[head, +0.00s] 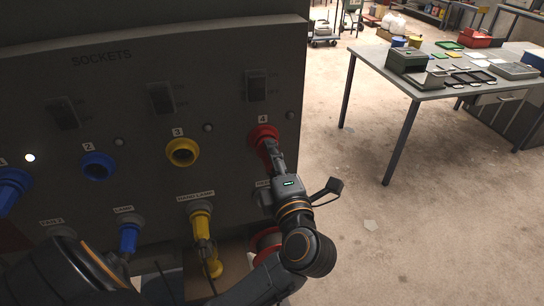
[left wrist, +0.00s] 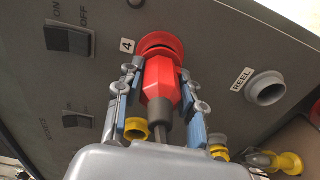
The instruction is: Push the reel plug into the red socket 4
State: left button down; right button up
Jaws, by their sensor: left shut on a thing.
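The red socket 4 (head: 262,136) is on the right side of the dark socket panel. It also shows at the top of the left wrist view (left wrist: 158,43). My left gripper (head: 275,158) is at this socket, shut on the red reel plug (left wrist: 162,82). The plug lies between the two fingers and points at the socket, in line with it. Its front end meets the socket's mouth; how deep it sits I cannot tell. A dark cable leaves its rear. The grey holder labelled REEL (left wrist: 268,88) is empty. My right gripper is not in view.
Blue socket 2 (head: 97,165) and yellow socket 3 (head: 182,152) are empty. The yellow hand lamp plug (head: 201,222) and blue lamp plug (head: 129,236) sit in lower holders. A table (head: 424,92) with trays stands at right. The floor between is clear.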

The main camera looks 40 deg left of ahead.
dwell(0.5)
pick_arm(q)
jog(key=shift+p, duration=0.6)
dwell(0.6)
jog(key=shift+w+a, duration=0.25)
jog(key=shift+a, duration=0.05)
dwell(0.5)
jog(key=c, duration=0.7)
grip_release()
jog(key=shift+c, duration=0.2)
jog(key=v, duration=1.2)
jog(key=shift+w, duration=0.15)
